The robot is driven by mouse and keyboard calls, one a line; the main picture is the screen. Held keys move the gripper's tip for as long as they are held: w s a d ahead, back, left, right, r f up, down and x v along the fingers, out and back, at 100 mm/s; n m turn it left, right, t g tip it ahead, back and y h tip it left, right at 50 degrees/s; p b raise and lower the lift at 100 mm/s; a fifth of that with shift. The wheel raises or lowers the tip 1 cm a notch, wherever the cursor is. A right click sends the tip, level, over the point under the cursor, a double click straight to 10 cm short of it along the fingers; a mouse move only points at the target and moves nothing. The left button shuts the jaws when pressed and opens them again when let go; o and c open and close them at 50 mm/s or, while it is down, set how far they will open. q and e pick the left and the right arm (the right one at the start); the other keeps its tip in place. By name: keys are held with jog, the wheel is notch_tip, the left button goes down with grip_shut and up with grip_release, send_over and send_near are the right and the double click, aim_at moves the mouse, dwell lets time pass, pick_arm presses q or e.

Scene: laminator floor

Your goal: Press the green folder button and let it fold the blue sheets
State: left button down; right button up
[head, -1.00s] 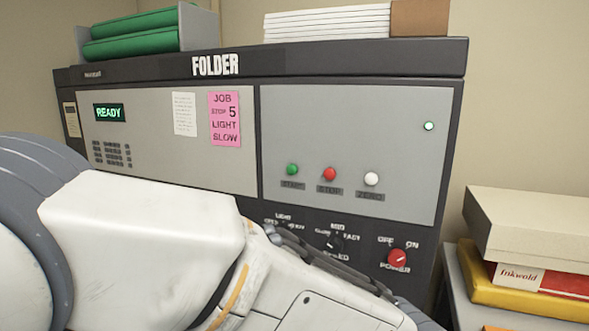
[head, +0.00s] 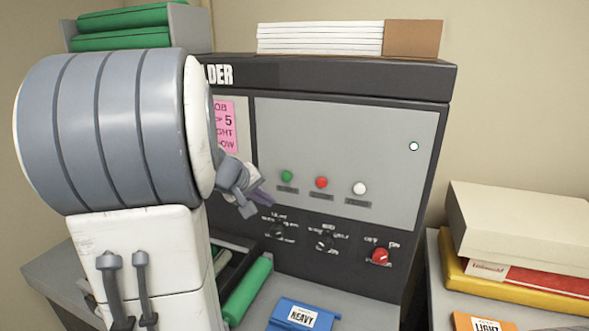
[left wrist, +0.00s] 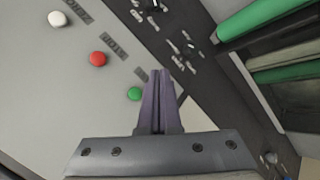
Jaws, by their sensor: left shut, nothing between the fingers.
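The folder machine (head: 330,77) has a grey panel with a green button (head: 286,176) at the left of a row, beside a red and a white one. The green button also shows in the left wrist view (left wrist: 134,93), just left of my fingertips. My left gripper (head: 264,196) is shut and empty, its purple fingers pointing toward the panel, left of and a little below the green button. In the left wrist view its fingers (left wrist: 160,74) appear apart from the button. Blue sheets (head: 285,312), labelled HEAVY, lie low in front. My right gripper is out of view.
A red button (head: 321,182), white button (head: 360,188) and red power knob (head: 380,256) are nearby. A green roll (head: 248,285) lies below. Boxes (head: 520,225) stand at right. My left arm covers the display and part of the pink note (head: 228,125).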

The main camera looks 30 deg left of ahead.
aim_at(286, 177)
pick_arm(q)
jog(key=shift+s+a+r, duration=0.15)
jog(key=shift+a, duration=0.4)
jog(key=w+a+p, duration=0.2)
jog(key=w+p, duration=0.1)
jog(key=w, duration=0.5)
jog(key=shift+w, duration=0.3)
jog(key=shift+w, duration=0.1)
dwell(1.7)
jog(key=shift+w+a, duration=0.1)
jog(key=shift+w, duration=0.2)
